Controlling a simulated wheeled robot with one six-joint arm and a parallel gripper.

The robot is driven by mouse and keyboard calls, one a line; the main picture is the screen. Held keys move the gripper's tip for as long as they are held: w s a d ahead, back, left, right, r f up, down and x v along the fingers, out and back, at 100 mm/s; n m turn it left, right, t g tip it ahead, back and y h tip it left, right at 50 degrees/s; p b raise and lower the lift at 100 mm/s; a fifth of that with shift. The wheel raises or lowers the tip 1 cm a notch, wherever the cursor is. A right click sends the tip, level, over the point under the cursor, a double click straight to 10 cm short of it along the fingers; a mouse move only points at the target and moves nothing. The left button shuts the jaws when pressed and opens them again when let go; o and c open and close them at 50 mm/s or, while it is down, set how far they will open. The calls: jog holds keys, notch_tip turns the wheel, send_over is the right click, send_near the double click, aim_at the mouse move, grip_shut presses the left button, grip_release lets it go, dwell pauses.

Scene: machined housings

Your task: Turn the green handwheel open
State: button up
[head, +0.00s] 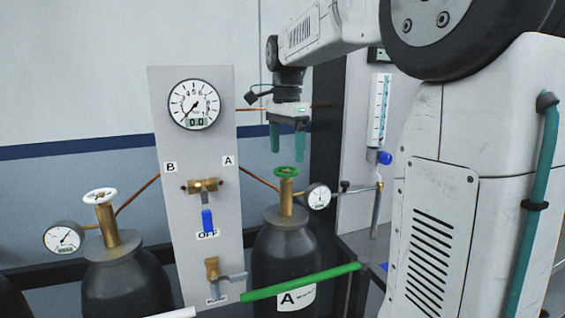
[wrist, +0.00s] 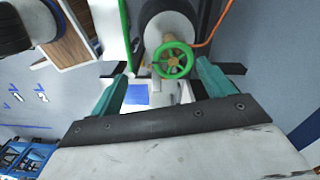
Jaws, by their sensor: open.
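The green handwheel (head: 289,171) sits on the brass valve of the dark cylinder marked A (head: 272,250). In the wrist view the handwheel (wrist: 173,60) shows from above as a ring with spokes. My gripper (head: 288,157) is open and empty, pointing down just above the handwheel. Its two teal fingers are apart and do not appear to touch the wheel. In the wrist view my gripper (wrist: 158,85) has its fingers spread, with the wheel between and slightly beyond them.
A pressure gauge (head: 317,196) stands right beside the valve. A panel (head: 162,120) with a dial gauge (head: 194,104) and a blue-handled valve (head: 207,219) is to the left. A white-wheeled cylinder (head: 125,285) stands further left. A green bar (head: 300,282) crosses in front of cylinder A.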

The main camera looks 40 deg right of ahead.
aim_at(286, 169)
jog(key=w+r+m, duration=0.1)
jog(key=m, duration=0.1)
jog(key=d+r+m, duration=0.1)
jog(key=m, duration=0.1)
jog(key=shift+w+d+r, duration=0.15)
jog(key=shift+w+r, duration=0.05)
jog(key=shift+w, duration=0.2)
jog(key=shift+r+m, duration=0.2)
jog(key=shift+m, duration=0.5)
notch_tip(286, 169, down, 8)
jog(key=shift+r, duration=0.2)
jog(key=c, duration=1)
